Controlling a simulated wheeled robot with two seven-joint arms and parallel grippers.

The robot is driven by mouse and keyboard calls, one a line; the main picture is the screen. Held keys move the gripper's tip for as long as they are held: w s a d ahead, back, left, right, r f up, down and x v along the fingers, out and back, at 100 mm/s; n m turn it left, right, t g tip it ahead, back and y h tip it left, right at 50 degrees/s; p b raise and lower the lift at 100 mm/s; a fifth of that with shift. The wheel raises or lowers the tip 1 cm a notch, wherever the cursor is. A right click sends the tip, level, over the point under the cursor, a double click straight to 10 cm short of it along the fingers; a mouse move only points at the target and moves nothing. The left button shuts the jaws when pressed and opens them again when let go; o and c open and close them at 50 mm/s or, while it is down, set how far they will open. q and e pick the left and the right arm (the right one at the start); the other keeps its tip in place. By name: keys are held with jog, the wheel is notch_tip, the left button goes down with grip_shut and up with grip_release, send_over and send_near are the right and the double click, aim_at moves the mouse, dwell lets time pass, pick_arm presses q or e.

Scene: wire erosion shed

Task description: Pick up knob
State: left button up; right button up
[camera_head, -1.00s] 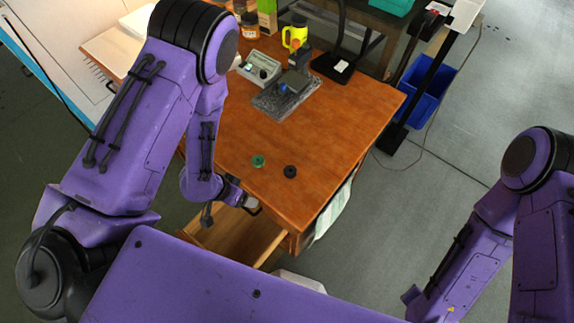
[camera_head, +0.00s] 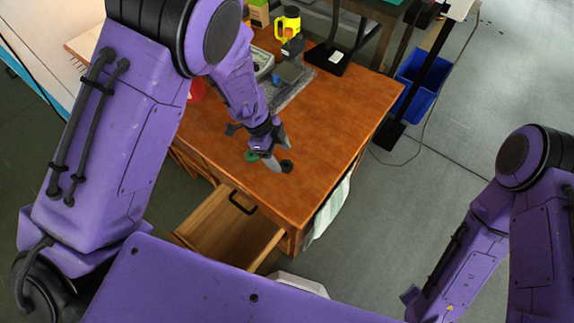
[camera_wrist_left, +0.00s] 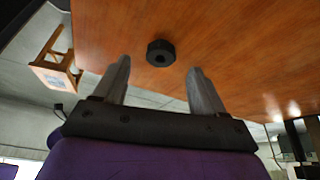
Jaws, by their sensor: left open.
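A round black knob (camera_head: 287,166) sits on the wooden desk top near its front corner. In the left wrist view the black knob (camera_wrist_left: 160,53) shows a dark recess in its middle and lies centred just beyond the fingertips. A green round piece (camera_head: 251,156) lies to its left, partly hidden by my gripper. My left gripper (camera_head: 279,155) is over the desk beside the black knob, with its fingers apart. In the left wrist view the left gripper (camera_wrist_left: 159,68) has nothing between its fingers. My right arm shows at the right, but its gripper is out of view.
The desk (camera_head: 335,120) has an open, seemingly empty drawer (camera_head: 215,225) at its front. Behind the gripper stand a grey block on a granite plate (camera_head: 290,82), a yellow bottle (camera_head: 287,24) and a black stand base (camera_head: 328,58). The desk's right side is clear.

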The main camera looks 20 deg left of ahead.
aim_at(284, 162)
pick_arm(q)
jog(key=x, duration=0.4)
jog(key=shift+f, duration=0.1)
jog(key=c, duration=1.1)
jog(key=shift+c, duration=0.2)
